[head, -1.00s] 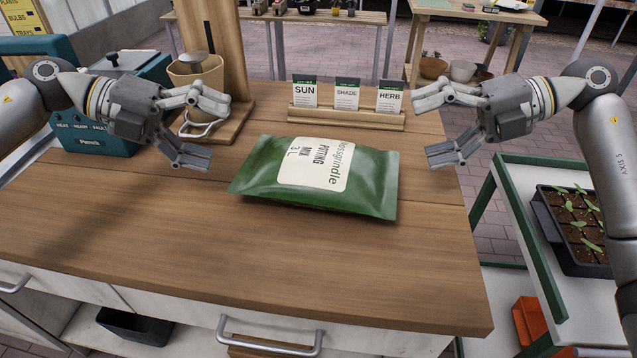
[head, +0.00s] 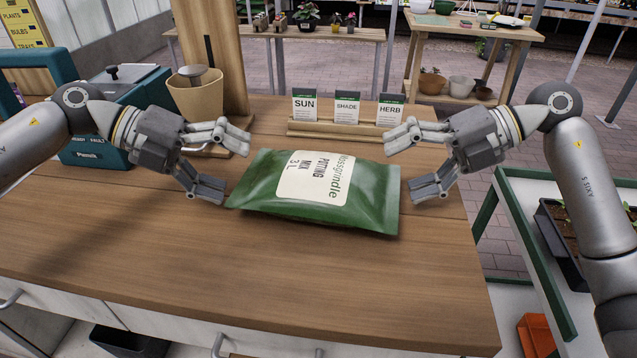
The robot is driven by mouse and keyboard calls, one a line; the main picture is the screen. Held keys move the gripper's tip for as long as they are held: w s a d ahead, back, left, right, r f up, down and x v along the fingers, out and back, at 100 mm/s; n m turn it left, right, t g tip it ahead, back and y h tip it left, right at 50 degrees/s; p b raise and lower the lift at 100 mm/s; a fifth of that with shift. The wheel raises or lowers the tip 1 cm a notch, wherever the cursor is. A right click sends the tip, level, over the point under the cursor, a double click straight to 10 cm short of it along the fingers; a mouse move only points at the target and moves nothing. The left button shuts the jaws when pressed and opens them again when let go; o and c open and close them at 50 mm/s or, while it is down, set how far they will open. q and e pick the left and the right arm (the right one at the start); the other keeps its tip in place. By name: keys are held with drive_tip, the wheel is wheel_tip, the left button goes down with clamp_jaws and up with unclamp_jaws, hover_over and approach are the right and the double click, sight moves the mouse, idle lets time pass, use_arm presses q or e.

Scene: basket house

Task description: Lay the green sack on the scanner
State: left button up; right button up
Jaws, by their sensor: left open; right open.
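The green sack (head: 365,196), with a white potting mix label, lies flat on the wooden counter (head: 190,262). My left gripper (head: 236,168) is open and empty at the sack's left end, its fingers pointing toward the sack. My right gripper (head: 400,167) is open and empty at the sack's right end, its fingers pointing toward the sack. I cannot tell whether either gripper touches the sack. I cannot make out a scanner for certain; a teal and grey machine (head: 98,150) stands at the counter's back left, partly behind my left arm.
A wooden rack (head: 340,132) with three seed cards stands behind the sack. A tan pot-like holder (head: 196,95) on a wooden post stands at the back left. A cart with a seedling tray (head: 562,245) is at the right. The counter's front is clear.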

sight(261, 178)
use_arm(q)
drive_tip(key=shift+x, duration=2.25)
use_arm(e)
drive_tip(key=shift+x, duration=2.3)
use_arm(q)
drive_tip(key=c, duration=1.1)
use_arm(e)
drive_tip(key=c, duration=1.1)
use_arm(q)
drive_tip(key=shift+d+r, duration=0.1)
drive_tip(key=shift+d, duration=0.05)
clamp_jaws()
use_arm(e)
drive_tip(key=shift+a+r, duration=0.1)
clamp_jaws()
use_arm(q)
drive_tip(key=shift+r, duration=0.1)
use_arm(e)
drive_tip(key=shift+r, duration=0.1)
